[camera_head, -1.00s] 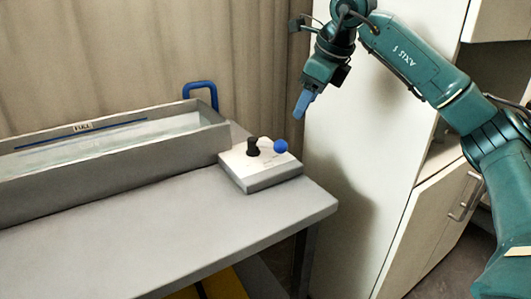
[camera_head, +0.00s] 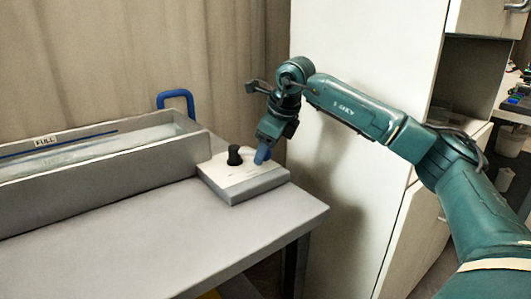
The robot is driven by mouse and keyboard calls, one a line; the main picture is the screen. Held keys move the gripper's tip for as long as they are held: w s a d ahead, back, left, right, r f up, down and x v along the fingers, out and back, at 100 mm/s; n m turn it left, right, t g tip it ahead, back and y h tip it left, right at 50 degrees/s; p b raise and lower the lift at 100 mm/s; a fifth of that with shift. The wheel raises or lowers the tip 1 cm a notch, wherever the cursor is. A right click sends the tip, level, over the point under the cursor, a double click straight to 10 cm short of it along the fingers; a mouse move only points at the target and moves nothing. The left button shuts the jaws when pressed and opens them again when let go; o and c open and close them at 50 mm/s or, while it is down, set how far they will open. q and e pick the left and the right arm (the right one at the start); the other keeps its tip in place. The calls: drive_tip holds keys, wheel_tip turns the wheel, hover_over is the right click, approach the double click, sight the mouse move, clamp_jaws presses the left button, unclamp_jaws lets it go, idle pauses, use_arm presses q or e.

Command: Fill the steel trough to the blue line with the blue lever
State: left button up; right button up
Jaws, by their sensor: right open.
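The steel trough (camera_head: 110,188) stands on the grey table at the left. Pale liquid (camera_head: 100,148) shows inside it, below a blue line (camera_head: 85,139) beside a FULL label (camera_head: 45,141). A control box (camera_head: 243,178) sits right of the trough, with a black knob or lever (camera_head: 234,156) on top. The blue ball lever seen earlier is hidden behind my right gripper (camera_head: 262,156). That gripper points down at the lever's place, its blue fingertips just above the box. Contact with the lever cannot be told. My left gripper is not in view.
A blue bent pipe (camera_head: 176,98) rises behind the trough's right end. The table (camera_head: 170,240) is bare in front of the box. A white cabinet (camera_head: 355,60) stands right of the table. A curtain hangs behind.

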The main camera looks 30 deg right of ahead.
drive_tip(key=shift+w+f, duration=0.2)
drive_tip(key=shift+f, duration=0.25)
clamp_jaws()
idle(0.4)
